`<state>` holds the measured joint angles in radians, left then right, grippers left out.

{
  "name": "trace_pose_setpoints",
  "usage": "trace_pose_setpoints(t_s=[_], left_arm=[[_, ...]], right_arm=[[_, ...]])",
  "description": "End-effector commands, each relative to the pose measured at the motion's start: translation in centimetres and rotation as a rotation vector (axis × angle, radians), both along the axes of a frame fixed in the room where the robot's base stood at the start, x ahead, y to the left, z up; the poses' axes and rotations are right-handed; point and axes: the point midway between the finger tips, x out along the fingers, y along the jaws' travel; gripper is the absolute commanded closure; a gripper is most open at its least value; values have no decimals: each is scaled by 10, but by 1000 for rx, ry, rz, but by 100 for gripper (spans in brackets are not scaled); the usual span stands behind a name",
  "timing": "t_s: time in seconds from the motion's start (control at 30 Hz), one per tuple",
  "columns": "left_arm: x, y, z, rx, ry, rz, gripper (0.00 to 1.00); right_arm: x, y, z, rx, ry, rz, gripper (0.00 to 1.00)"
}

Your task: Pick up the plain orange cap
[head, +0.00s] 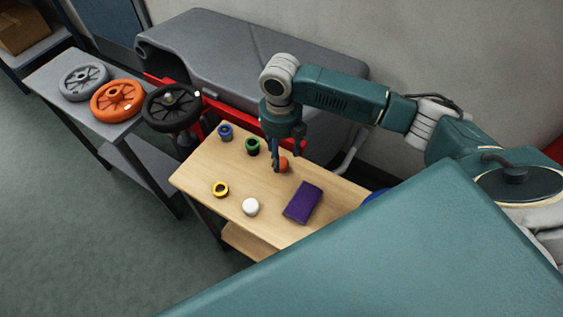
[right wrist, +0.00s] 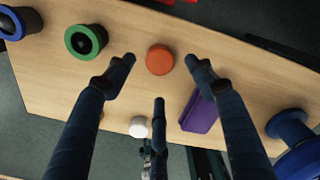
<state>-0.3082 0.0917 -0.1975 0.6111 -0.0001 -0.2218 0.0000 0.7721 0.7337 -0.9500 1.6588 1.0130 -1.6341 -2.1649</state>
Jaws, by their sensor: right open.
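The plain orange cap (head: 284,163) stands on the light wooden table (head: 228,180), partly behind my right gripper's fingers in the head view. In the right wrist view the round orange cap (right wrist: 160,59) shows whole, in the gap ahead of the fingertips. My right gripper (head: 285,160) points down at the cap from above. Its dark fingers, also in the right wrist view (right wrist: 160,75), are spread open and empty. I cannot tell how high the fingertips are above the table. My left gripper does not show.
Near the cap lie a green ring-topped piece (head: 252,147), a blue one (head: 225,132), a yellow ring (head: 220,189), a white cap (head: 250,207) and a purple block (head: 303,202). Wheels, one orange (head: 118,101), lie on the left. A grey tank (head: 240,60) stands behind.

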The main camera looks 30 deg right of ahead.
Motion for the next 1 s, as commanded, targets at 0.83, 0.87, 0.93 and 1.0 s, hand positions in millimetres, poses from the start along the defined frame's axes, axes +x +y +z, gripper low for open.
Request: trace_pose_setpoints(t_s=[0.83,0.87,0.93,1.0], left_arm=[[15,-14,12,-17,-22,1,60],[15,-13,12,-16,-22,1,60],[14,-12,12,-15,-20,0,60],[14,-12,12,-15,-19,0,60]], right_arm=[[4,-3,-51,-1,-2,0,83],[4,-3,-51,-1,-2,0,85],[4,-3,-51,-1,-2,0,86],[4,-3,-51,-1,-2,0,86]])
